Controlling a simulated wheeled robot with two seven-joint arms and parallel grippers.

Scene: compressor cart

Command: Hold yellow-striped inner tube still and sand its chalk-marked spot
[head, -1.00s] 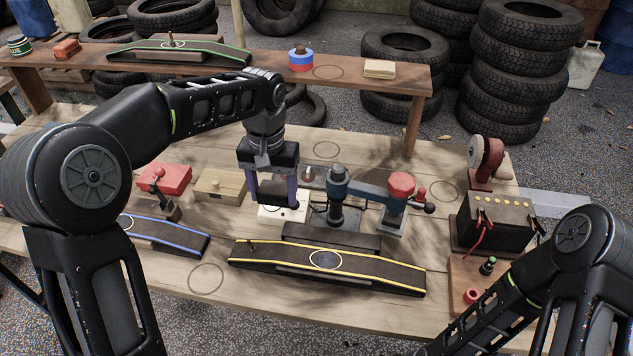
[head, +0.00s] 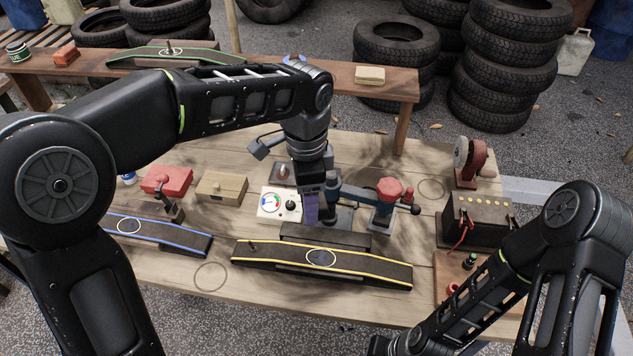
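The yellow-striped inner tube (head: 375,269), a flat dark strip, lies across the front middle of the bench. My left gripper (head: 318,212) points down behind the tube, beside the blue clamp-like device (head: 347,193), apart from the tube. It is seen edge-on with a purple finger showing, so its opening is unclear.
A blue-striped tube (head: 165,236) lies left, a green-striped one (head: 200,52) on the rear shelf. A tan block (head: 370,75) sits on that shelf. A white gauge box (head: 270,204), wooden box (head: 222,187), battery (head: 478,220) and red-wheeled tool (head: 472,160) crowd the bench. The front left is clear.

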